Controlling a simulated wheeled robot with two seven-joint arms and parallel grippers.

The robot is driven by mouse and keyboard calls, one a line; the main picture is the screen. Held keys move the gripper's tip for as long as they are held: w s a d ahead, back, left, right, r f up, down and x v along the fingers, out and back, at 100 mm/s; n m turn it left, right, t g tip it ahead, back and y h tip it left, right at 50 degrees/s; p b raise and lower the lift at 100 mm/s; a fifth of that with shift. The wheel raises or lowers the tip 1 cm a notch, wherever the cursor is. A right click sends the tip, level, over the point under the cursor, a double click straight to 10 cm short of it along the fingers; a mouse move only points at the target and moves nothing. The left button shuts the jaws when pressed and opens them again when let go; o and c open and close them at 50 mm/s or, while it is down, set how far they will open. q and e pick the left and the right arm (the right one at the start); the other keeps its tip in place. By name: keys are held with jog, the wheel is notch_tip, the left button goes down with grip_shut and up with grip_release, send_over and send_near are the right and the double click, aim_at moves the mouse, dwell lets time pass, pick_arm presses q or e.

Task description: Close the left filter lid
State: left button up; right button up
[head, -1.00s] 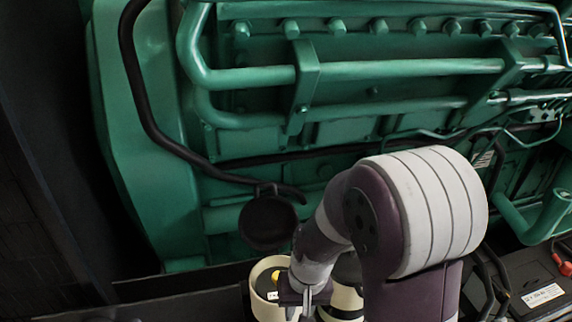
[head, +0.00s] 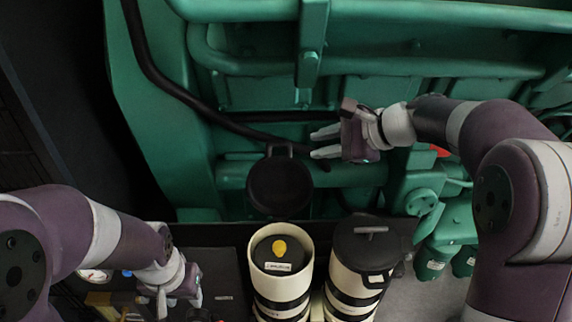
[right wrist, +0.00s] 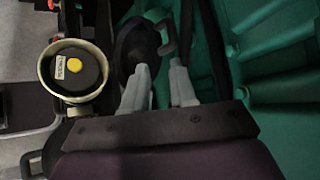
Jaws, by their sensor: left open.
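The left filter (head: 257,262) is a cream canister, open at the top, with a dark element and a yellow knob inside. Its black round lid (head: 280,187) stands swung up behind it, with a loop handle at its top edge. The lid also shows in the right wrist view (right wrist: 128,50), and so does the canister (right wrist: 48,82). My right gripper (head: 322,143) is open and empty, fingers pointing left, just right of the lid's handle; contact is not visible. In the right wrist view its fingers (right wrist: 160,85) are apart near the handle. My left gripper (head: 178,302) is open, low at left of the canister.
The right filter (head: 352,290) stands close by with its black lid (head: 360,250) down. The green engine (head: 400,25) with a black hose (head: 165,85) lies behind. Pipes and green fittings (head: 432,262) crowd the right side.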

aim_at(277, 142)
jog(key=w+a, duration=0.1)
jog(key=a, duration=0.1)
jog(key=w+a+f+p, duration=0.1)
jog(key=a, duration=0.2)
jog(key=w+a+p, duration=0.1)
jog(key=w+a, duration=0.1)
jog(key=shift+w+a+f, duration=0.1)
jog(key=shift+a+f, duration=0.05)
jog(key=shift+f, duration=0.2)
jog(key=shift+w+a+f, duration=0.2)
jog(key=shift+f, duration=0.1)
jog(key=shift+w+f, duration=0.25)
jog(key=shift+f, duration=0.05)
jog(key=shift+s+a, duration=0.1)
jog(key=shift+c, duration=1.2)
pick_arm(q)
jog(key=shift+r, duration=0.1)
pick_arm(e)
grip_shut()
